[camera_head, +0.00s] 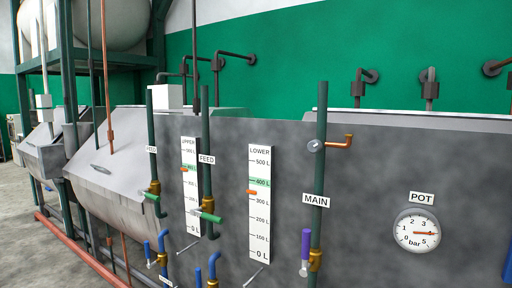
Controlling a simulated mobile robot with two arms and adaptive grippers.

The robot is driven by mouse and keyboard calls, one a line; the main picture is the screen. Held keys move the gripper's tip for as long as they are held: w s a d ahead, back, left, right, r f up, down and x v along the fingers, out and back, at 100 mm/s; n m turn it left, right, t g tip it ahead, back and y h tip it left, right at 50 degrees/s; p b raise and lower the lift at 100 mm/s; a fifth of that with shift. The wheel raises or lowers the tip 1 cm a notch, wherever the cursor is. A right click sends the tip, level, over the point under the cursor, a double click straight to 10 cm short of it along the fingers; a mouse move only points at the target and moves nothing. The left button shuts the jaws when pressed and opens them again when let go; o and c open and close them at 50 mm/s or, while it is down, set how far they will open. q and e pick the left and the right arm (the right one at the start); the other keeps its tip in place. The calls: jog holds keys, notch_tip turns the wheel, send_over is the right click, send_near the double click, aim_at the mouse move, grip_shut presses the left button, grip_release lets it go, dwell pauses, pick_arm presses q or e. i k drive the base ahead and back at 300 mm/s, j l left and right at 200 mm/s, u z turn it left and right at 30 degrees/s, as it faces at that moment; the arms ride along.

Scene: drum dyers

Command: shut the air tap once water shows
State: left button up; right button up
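No tap in view is labelled air. A small copper spout (340,140) with a round grey knob (314,146) sticks out to the right near the top of the green MAIN pipe (320,120); it may be the air tap. I see no water at its mouth, which turns down. Lower on this pipe a brass valve (315,260) has a purple handle (306,246) standing upright, along the pipe. Neither of my grippers is in view.
A POT dial (416,231) in bar is at the right, its red needle pointing right. The LOWER scale (260,215) has an orange marker between 300 and 400 L. The UPPER scale (190,200) and two FEED pipes with green-handled valves (208,204) stand left.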

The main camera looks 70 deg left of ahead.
aim_at(315, 146)
jog(key=u, duration=1.75)
